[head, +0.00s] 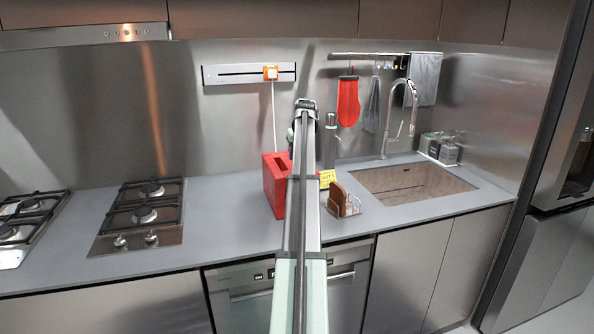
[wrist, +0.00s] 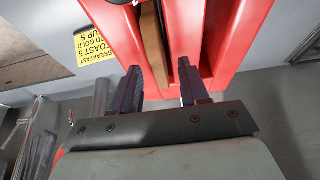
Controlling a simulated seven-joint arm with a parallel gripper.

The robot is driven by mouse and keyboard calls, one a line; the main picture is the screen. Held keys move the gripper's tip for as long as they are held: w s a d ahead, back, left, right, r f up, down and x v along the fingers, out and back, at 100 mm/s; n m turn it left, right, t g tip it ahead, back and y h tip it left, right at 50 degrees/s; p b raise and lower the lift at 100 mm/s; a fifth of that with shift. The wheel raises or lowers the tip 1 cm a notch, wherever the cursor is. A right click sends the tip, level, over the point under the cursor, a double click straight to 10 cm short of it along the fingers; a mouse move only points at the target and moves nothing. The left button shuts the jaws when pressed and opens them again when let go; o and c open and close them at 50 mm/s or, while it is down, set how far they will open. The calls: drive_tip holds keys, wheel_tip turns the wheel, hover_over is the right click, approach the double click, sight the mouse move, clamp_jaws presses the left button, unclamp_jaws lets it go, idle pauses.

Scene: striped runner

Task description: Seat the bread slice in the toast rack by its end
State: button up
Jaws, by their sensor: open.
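A brown slab (wrist: 153,45), which looks like the bread slice, stands edge-on in a slot of a red slotted holder (wrist: 193,22) in the wrist view. My gripper (wrist: 159,66) is open, its dark fingers on either side of the slab's near end, with a gap to the right finger. Contact with the left finger is unclear. The red holder also shows in the head view (head: 273,185), left of my arm, which hides the gripper there. A small see-through rack (head: 352,210) with brown slice-like pieces (head: 337,198) stands right of the arm; it may be the toast rack.
A yellow sign (wrist: 95,44) stands close beside the red holder. A dark bottle (head: 331,140) is behind it. A sink (head: 410,185) lies to the right and gas hobs (head: 140,215) to the left. The counter (head: 220,215) between hobs and holder is clear.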

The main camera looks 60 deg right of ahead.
drive_tip(key=shift+w+d+f, duration=0.1)
drive_tip(key=shift+f, duration=0.25)
drive_tip(key=shift+c, duration=0.3)
clamp_jaws()
